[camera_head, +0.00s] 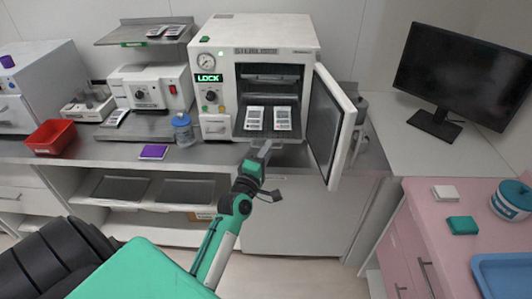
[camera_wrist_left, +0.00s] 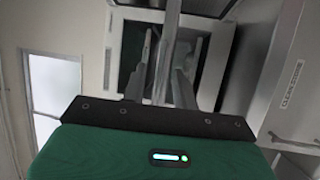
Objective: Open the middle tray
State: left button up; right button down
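The white sterilizer (camera_head: 217,48) stands on the counter with its door (camera_head: 333,125) swung open to the right. Inside its dark chamber, an upper tray (camera_head: 270,78) sits near the top. Below it, a tray (camera_head: 290,129) carries two white packets (camera_head: 255,118). I cannot tell for sure which level counts as the middle one. My left gripper (camera_head: 262,150) is just in front of and below the chamber's front edge, close to the loaded tray. In the left wrist view its fingers (camera_wrist_left: 160,75) point into the opening; whether they grip anything is unclear. My right gripper is out of view.
The open door stands close to the right of my left arm. A blue-capped jar (camera_head: 183,131), a purple pad (camera_head: 153,152) and a red bin (camera_head: 50,136) are on the counter to the left. A monitor (camera_head: 465,75) stands at the right.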

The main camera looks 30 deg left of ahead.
pick_arm(q)
jog(key=b+v, duration=0.4)
jog(key=v, duration=1)
jog(key=shift+r, duration=0.1)
